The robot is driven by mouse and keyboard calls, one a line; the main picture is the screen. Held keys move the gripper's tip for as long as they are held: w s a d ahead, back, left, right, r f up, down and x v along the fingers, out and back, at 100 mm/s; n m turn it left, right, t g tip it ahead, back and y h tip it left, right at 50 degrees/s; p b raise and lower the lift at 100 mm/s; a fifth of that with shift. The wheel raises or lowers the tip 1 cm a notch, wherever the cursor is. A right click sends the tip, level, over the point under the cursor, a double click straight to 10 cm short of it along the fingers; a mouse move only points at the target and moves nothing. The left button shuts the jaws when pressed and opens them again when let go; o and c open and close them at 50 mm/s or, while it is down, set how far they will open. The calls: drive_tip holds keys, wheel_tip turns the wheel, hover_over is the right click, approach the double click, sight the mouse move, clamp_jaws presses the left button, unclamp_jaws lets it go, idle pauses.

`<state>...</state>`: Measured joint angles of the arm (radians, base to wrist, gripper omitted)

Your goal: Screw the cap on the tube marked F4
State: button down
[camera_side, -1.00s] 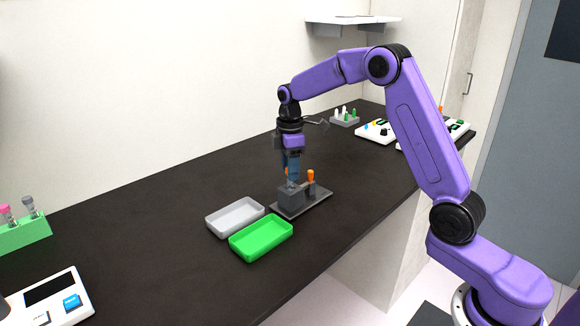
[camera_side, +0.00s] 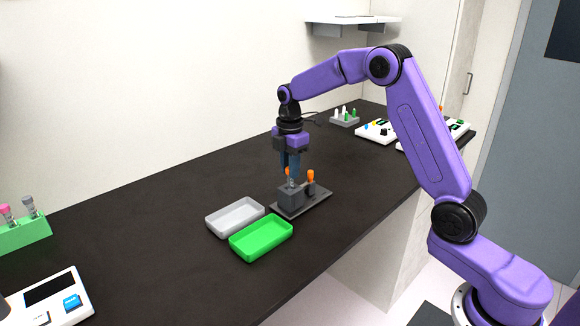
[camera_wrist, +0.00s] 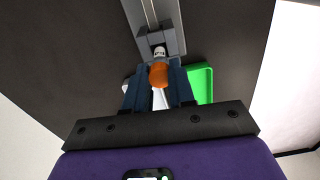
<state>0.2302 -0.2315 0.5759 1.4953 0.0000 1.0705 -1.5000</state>
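In the side view, a dark grey holder block (camera_side: 290,198) stands on a flat dark plate (camera_side: 317,203). A small clear tube (camera_side: 291,183) shows at the block's top; its marking is not readable. My gripper (camera_side: 290,172) points down over the block. An orange cap (camera_side: 287,171) sits between its fingertips and also shows there in the wrist view (camera_wrist: 158,75). The fingers look closed on it. Whether the cap is seated on the tube is hard to tell. A second orange-topped piece (camera_side: 311,175) stands in a grey post beside the block.
A grey tray (camera_side: 222,229) and a green tray (camera_side: 250,250) lie in front of the block. A green rack (camera_side: 24,238) with tubes and a white device (camera_side: 60,306) are at left. A grey rack (camera_side: 345,121) and white devices (camera_side: 373,133) stand at the back. Bench between is clear.

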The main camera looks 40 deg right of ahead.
drive_tip(key=m, duration=0.6)
idle(0.3)
drive_tip(key=c, duration=0.9)
unclamp_jaws()
drive_tip(key=shift+r, duration=0.15)
wheel_tip(320, 180, up, 17)
drive_tip(key=shift+c, duration=0.4)
